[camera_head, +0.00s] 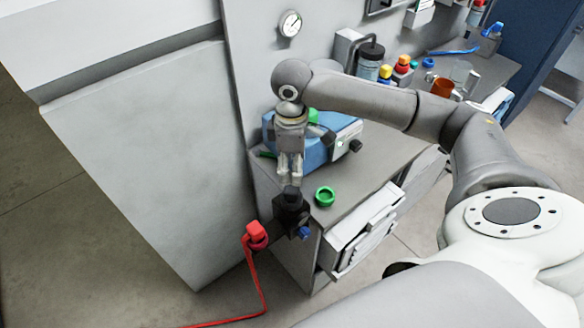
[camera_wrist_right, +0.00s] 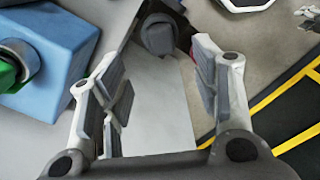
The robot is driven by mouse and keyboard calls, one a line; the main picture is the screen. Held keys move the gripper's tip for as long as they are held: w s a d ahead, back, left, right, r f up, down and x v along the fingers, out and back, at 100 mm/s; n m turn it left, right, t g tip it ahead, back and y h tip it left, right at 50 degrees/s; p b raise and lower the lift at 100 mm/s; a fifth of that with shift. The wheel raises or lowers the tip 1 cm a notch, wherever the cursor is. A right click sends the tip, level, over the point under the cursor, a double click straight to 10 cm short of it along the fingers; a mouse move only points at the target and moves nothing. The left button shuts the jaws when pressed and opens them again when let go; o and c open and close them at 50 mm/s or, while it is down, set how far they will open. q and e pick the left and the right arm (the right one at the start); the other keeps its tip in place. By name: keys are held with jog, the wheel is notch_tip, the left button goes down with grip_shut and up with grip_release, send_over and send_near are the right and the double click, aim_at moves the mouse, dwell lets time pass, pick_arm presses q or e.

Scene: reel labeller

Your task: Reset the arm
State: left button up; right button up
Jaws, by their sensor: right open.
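My right arm (camera_head: 375,101) reaches in from the right in the head view and bends down at the wrist. My right gripper (camera_head: 290,181) points down, open and empty, above a black block with a blue knob (camera_head: 292,214) at the bench's front corner. In the right wrist view its two fingers (camera_wrist_right: 155,88) stand apart. A dark rounded piece (camera_wrist_right: 158,36) shows beyond the fingertips, with no visible contact. My left gripper is not in view.
A blue device (camera_head: 318,150) sits just behind the gripper; it also shows in the wrist view (camera_wrist_right: 55,60). A green ring (camera_head: 325,197) lies on the bench. A red plug (camera_head: 257,236) with a red cable hangs at the lower left. Bottles (camera_head: 370,62) stand farther back.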

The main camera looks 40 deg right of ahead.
jog(key=shift+r, duration=0.9)
